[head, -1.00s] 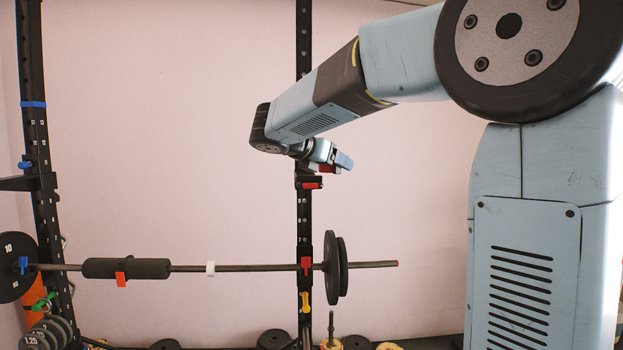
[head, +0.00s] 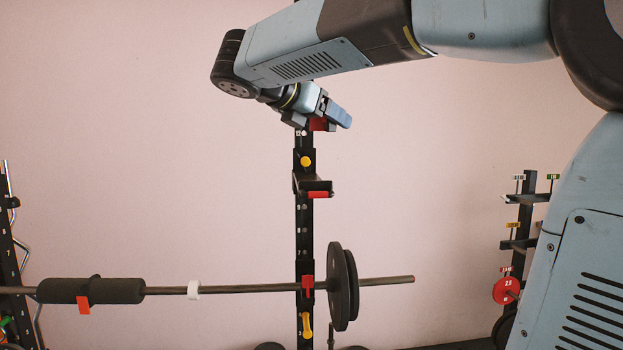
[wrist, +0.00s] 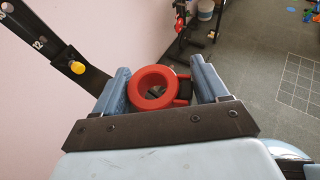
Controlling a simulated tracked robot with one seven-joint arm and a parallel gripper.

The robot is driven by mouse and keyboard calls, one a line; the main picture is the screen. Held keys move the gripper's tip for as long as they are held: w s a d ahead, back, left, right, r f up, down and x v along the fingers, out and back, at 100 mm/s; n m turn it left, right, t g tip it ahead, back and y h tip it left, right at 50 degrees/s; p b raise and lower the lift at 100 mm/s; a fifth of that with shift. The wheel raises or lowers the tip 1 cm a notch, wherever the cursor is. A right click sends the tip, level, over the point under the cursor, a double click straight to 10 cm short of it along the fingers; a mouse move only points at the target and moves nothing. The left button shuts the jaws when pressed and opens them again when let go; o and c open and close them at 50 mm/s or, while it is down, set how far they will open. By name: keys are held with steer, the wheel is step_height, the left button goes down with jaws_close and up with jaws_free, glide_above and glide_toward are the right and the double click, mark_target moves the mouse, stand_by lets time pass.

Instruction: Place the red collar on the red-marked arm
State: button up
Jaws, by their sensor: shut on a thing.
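My gripper (head: 322,118) is raised in front of the upper part of the black rack post. It is shut on the red collar (head: 318,125), partly hidden by the fingers. In the wrist view the collar (wrist: 152,71) is a thick red ring with a side piece, sitting between the two blue-grey fingers of my gripper (wrist: 160,68). At the right of the head view stands a plate tree with coloured tags. One of its arms carries a red tag (head: 506,269) and a red 2.5 plate (head: 506,291). The collar is well apart from it.
The rack post (head: 305,230) has a yellow knob (head: 305,161) and a red-marked black holder (head: 318,194) just below my gripper. A barbell (head: 240,288) with black plates crosses below. The wrist view shows open dark floor (wrist: 255,85) at right.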

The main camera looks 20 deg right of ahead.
steer(key=w+f, duration=0.2)
steer(key=w, duration=0.2)
steer(key=w+f, duration=0.3)
steer(key=w, duration=0.1)
steer(key=w+d+f, duration=0.1)
steer(key=w+f, duration=0.2)
steer(key=w, duration=0.1)
steer(key=shift+f, duration=0.15)
steer(key=shift+w+d+f, duration=0.1)
steer(key=shift+w+f, duration=0.3)
steer(key=shift+f, duration=0.1)
step_height(320, 180, down, 3)
steer(key=shift+w+f, duration=0.15)
steer(key=shift+f, duration=0.05)
steer(key=shift+f, duration=0.45)
steer(key=shift+c, duration=0.5)
steer(key=o, duration=1.2)
steer(key=shift+f, duration=0.1)
